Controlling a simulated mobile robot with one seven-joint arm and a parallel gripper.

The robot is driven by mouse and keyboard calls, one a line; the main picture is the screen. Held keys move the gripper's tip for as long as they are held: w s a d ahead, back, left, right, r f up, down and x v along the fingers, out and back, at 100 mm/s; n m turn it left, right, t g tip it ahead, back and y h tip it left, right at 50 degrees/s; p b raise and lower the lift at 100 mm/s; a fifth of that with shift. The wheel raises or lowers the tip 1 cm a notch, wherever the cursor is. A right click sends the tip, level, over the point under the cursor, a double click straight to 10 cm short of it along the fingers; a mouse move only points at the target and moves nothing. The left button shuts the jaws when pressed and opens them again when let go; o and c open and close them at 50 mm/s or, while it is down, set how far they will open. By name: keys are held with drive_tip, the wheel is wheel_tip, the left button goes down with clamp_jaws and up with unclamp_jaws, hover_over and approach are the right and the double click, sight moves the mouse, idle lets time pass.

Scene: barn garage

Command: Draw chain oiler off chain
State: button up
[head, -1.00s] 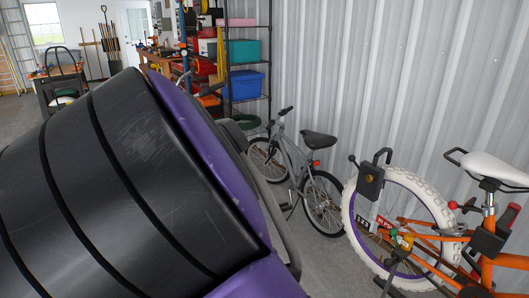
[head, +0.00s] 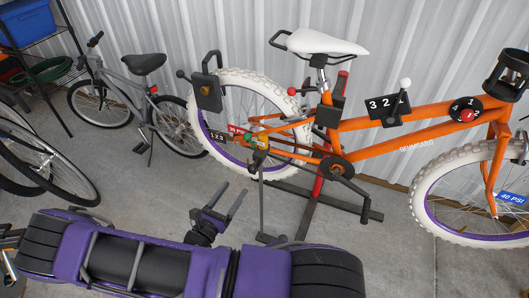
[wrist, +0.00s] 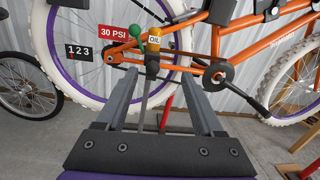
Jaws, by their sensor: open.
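The chain oiler (wrist: 155,42) is a small yellow-orange body marked OIL with a dark lower part. A green ball knob (wrist: 138,31) stands beside it. It sits at the lower rear of the orange bike, by the chain (wrist: 180,66), and also shows small in the head view (head: 261,143). My gripper (wrist: 158,78) is open and empty, its two fingers pointing toward the oiler, which appears between and beyond the fingertips. In the head view my gripper (head: 234,191) is below and left of the oiler, with a visible gap. How the oiler meets the chain is unclear.
The orange bike (head: 425,125) is held on a red stand (head: 318,187) with dark feet. Its white rear tire (head: 237,80) and crank (head: 345,172) flank the oiler. A thin grey rod (wrist: 145,98) hangs below it. A grey bike (head: 135,90) stands left. Floor in front is open.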

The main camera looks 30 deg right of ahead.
sight(257, 159)
drive_tip(key=w+d+f, duration=0.1)
drive_tip(key=w+d, duration=0.2)
drive_tip(key=d, duration=0.2)
drive_tip(key=w+d+f+n+y+b, duration=0.1)
drive_tip(key=w+d, duration=0.3)
drive_tip(key=w+d+f+n, duration=0.1)
drive_tip(key=w+d, duration=0.3)
drive_tip(key=d, duration=0.1)
drive_tip(key=shift+d+t, duration=0.35)
drive_tip(key=shift+t, duration=0.05)
clamp_jaws()
